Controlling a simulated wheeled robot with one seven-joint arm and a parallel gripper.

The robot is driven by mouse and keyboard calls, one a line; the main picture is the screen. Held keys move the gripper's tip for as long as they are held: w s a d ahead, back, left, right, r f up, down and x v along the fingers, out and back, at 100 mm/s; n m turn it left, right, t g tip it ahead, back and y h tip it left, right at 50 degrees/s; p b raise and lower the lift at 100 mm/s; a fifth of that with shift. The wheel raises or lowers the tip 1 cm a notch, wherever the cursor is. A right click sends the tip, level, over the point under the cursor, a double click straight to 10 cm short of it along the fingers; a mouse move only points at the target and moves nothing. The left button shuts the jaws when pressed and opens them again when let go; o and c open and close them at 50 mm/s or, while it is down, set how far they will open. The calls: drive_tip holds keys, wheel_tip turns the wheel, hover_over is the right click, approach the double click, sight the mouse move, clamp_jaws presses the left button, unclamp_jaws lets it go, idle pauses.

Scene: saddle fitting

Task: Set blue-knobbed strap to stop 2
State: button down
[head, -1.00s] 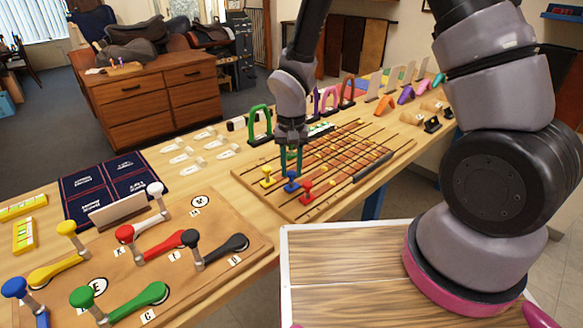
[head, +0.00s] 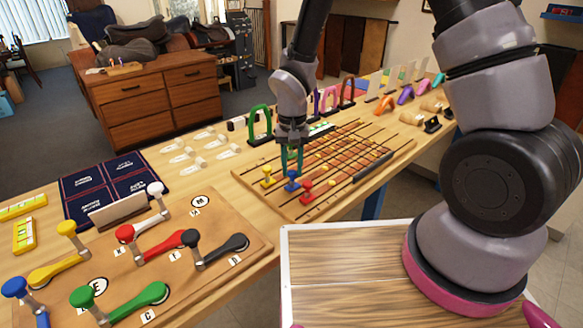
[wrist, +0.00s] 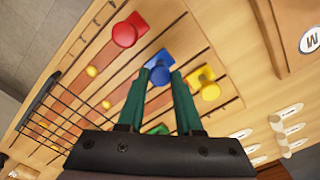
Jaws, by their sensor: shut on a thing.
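The blue-knobbed strap slider (head: 292,180) stands on the slotted wooden board (head: 262,204), between a yellow knob (head: 267,176) and a red knob (head: 306,190). My gripper (head: 290,172) is above the board with its green fingers pointing down at the blue knob. In the wrist view the blue knob (wrist: 160,70) lies between the fingertips of my gripper (wrist: 161,76), with the red knob (wrist: 127,32) to the left and the yellow knob (wrist: 206,87) to the right. The fingers are closed on the blue knob. The stop marks are too small to read.
A lever board (head: 235,225) with several coloured handles lies at the front left. Coloured arches, including a green one (head: 259,124), stand behind the slotted board. A dark mat (head: 75,208) lies at the left. A wooden-topped surface (head: 345,260) is at the front right.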

hover_over(310, 177)
drive_tip(key=shift+a, duration=0.1)
drive_tip(key=shift+s, duration=0.1)
drive_tip(key=c, duration=0.6)
unclamp_jaws()
drive_tip(key=shift+r, duration=0.1)
wheel_tip(310, 177, up, 11)
drive_tip(key=shift+f, duration=0.15)
